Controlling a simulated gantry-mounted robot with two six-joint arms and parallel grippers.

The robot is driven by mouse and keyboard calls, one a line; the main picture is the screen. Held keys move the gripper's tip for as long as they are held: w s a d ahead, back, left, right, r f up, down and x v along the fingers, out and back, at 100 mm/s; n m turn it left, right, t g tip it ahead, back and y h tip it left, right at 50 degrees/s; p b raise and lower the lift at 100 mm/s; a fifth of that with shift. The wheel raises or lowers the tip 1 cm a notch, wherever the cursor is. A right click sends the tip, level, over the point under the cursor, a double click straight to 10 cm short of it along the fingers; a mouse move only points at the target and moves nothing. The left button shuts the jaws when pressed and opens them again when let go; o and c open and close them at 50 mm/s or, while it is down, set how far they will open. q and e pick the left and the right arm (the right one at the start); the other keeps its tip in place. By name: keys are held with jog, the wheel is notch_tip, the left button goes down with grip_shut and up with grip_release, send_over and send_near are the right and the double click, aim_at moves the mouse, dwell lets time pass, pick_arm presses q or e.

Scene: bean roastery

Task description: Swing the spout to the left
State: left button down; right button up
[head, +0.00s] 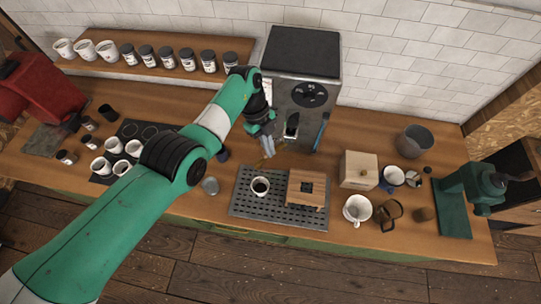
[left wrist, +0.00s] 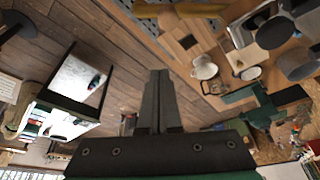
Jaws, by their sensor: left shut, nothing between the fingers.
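The steel machine (head: 300,92) with a dark top and a round dial stands against the back wall. A brass-coloured bar, which looks like the spout (head: 264,161), shows low in front of it, partly hidden by my left gripper (head: 268,148). In the left wrist view the brass bar (left wrist: 180,9) runs across the top edge, beyond the fingertips. My left gripper (left wrist: 159,76) is shut and empty, its fingers pressed together. In the head view it is close beside the spout; I cannot tell whether they touch. My right gripper is in neither view.
A grey drip tray (head: 240,205) in front holds a dark-filled cup (head: 260,187) and a wooden stand (head: 306,188). A blue handle (head: 321,132) is on the machine's right. A wooden box (head: 358,168) and a green grinder (head: 466,201) stand farther right.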

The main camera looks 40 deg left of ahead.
pick_arm(q)
jog(key=v, duration=0.3)
jog(key=shift+w+r+b, duration=0.2)
jog(key=shift+b, duration=0.2)
jog(key=shift+d, duration=0.1)
